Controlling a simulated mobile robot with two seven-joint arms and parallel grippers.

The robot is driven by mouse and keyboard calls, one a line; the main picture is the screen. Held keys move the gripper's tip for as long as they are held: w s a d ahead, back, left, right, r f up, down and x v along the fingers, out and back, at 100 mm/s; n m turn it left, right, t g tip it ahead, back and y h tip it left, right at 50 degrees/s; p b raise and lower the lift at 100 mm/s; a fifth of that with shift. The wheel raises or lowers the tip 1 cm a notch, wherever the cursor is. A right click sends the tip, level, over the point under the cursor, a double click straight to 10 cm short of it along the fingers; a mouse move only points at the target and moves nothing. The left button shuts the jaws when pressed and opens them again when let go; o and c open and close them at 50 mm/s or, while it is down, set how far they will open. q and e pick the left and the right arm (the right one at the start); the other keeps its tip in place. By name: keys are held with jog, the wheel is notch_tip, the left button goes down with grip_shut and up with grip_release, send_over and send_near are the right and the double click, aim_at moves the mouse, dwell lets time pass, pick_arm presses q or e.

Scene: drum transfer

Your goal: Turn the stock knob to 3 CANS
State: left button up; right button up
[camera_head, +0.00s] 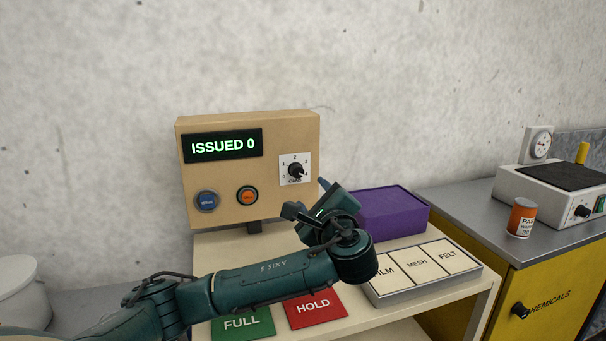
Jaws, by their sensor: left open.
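The stock knob (295,171) is a black dial on a white plate marked with numbers and CANS, at the right of a tan control box. Its pointer seems to lean to the lower right, but it is too small to read surely. The box's display (223,145) reads ISSUED 0. A blue button (207,201) and an orange button (247,196) sit below the display. My left gripper (305,211) is open and empty, just below the knob and apart from it. My right gripper is not in view.
A purple box (391,214) stands right of my gripper. A tray labelled FILM, MESH, FELT (421,264) lies in front of it. Green FULL (242,323) and red HOLD (314,308) mats lie on the table. An orange can (521,217) stands on the yellow cabinet's top.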

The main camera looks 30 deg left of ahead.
aim_at(298, 173)
pick_arm(q)
jog(key=p+x, duration=0.1)
jog(key=x, duration=1.1)
jog(key=shift+w+a+p, duration=0.15)
jog(key=shift+w+p, duration=0.1)
jog(key=shift+p, duration=0.05)
jog(key=shift+c, duration=0.3)
jog(key=c, duration=0.9)
